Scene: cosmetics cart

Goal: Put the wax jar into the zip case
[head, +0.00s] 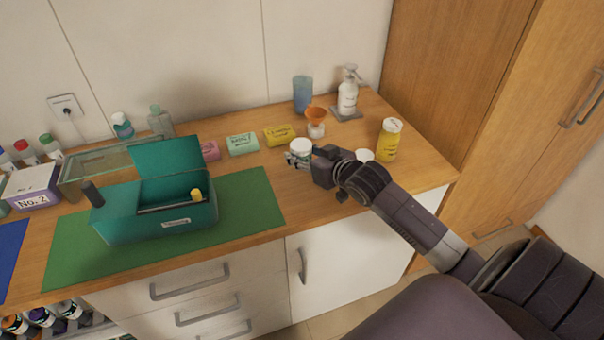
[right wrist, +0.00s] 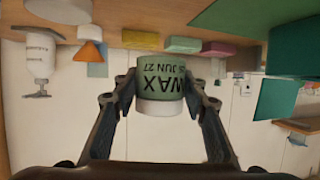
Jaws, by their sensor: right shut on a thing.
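The wax jar (head: 301,146), with a white lid and a green "WAX" label, is between the fingers of my right gripper (head: 299,157). In the right wrist view the picture is upside down, and the jar (right wrist: 160,84) is held across its sides by both fingers (right wrist: 161,92). I cannot tell how far it is above the table. The teal zip case (head: 150,222) stands to the left on a green mat, its lid raised and its top open. A yellow-topped item and a dark item show at the case. My left gripper is out of view.
Pink, mint and yellow soap boxes (head: 278,135) lie behind, between jar and case. An orange funnel (head: 316,114), blue cup (head: 303,94), pump bottle (head: 347,95) and yellow bottle (head: 389,140) stand around the right side. The green mat (head: 250,200) is bare right of the case.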

